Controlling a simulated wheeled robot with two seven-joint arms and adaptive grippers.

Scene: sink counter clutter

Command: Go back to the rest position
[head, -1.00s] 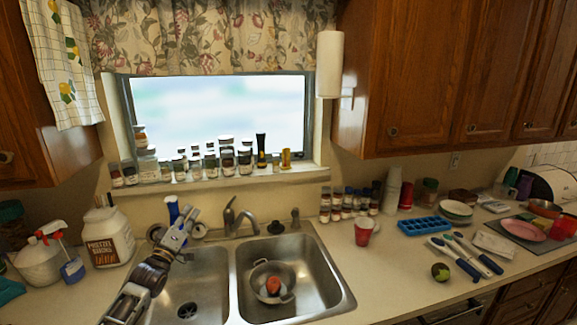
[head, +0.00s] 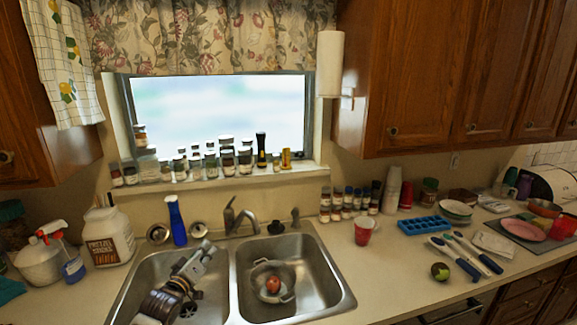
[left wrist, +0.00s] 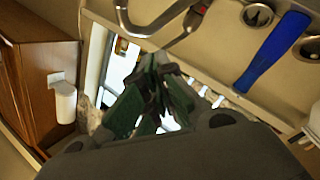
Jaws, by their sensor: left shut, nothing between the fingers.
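My left gripper (head: 204,251) is over the left basin of the sink (head: 128,300) in the head view, shut and empty. In the left wrist view its fingers (left wrist: 157,75) are together with nothing held between them. My right gripper does not show in either view. A metal colander (head: 258,275) stands in the right basin with a red round item (head: 273,285) in it, apart from my left gripper.
The faucet (head: 238,220) rises behind the basins. A blue spray bottle (head: 177,222) stands behind the left basin, and a pretzel jar (head: 108,237) is left of it. A red cup (head: 364,231) and a blue ice tray (head: 425,225) stand on the right counter.

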